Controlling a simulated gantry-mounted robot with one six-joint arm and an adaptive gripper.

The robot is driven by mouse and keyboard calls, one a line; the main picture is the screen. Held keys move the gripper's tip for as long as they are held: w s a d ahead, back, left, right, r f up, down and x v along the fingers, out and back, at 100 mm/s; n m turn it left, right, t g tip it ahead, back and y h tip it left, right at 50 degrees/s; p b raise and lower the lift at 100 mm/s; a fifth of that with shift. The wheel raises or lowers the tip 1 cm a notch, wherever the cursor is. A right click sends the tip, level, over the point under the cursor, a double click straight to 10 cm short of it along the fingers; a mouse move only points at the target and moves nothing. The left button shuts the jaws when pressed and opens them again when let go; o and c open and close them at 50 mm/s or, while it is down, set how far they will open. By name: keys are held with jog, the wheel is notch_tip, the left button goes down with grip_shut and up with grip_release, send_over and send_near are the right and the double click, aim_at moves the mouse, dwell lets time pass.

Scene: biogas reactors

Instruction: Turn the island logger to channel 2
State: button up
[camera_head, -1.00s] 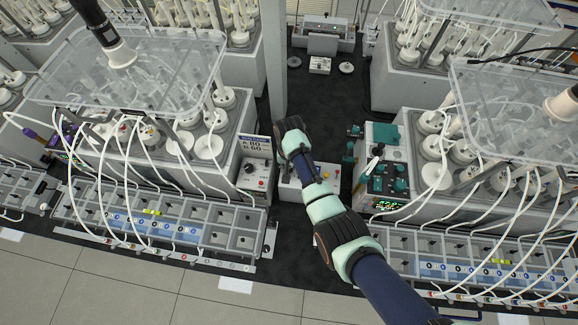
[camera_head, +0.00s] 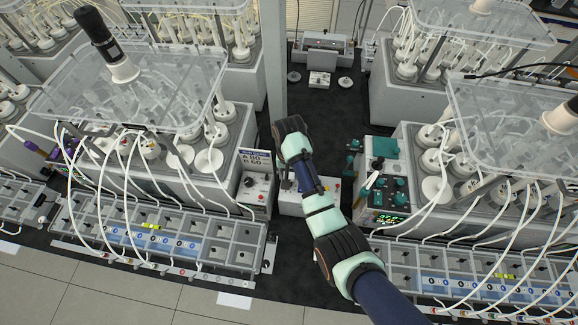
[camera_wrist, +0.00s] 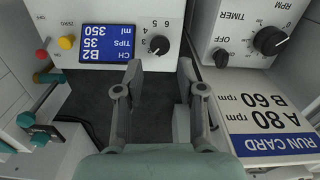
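The logger (camera_wrist: 125,15) is a pale box, upside down in the wrist view. Its blue display (camera_wrist: 107,43) reads CH B2, TIPS 35, ml 350. A black channel knob (camera_wrist: 159,45) has numbers around it, 3 to 6 legible; its pointer direction is unclear. In the head view the logger (camera_head: 292,207) stands on the dark bench between the two reactor units, partly hidden by my arm. My gripper (camera_wrist: 160,67) is open and empty, its fingertips to either side of the knob in the picture. Contact is not visible. The fingers are mostly hidden in the head view.
A timer box (camera_wrist: 235,35) with black RPM and OFF knobs and a run card (camera_wrist: 265,120), A 80 and B 60 rpm, sit close on the right. Yellow (camera_wrist: 66,42) and red (camera_wrist: 41,54) buttons are left of the display. Teal valves (camera_head: 383,146) stand right.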

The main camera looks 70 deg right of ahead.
notch_tip(320, 180, up, 6)
jog(key=shift+r, duration=0.1)
dwell(0.6)
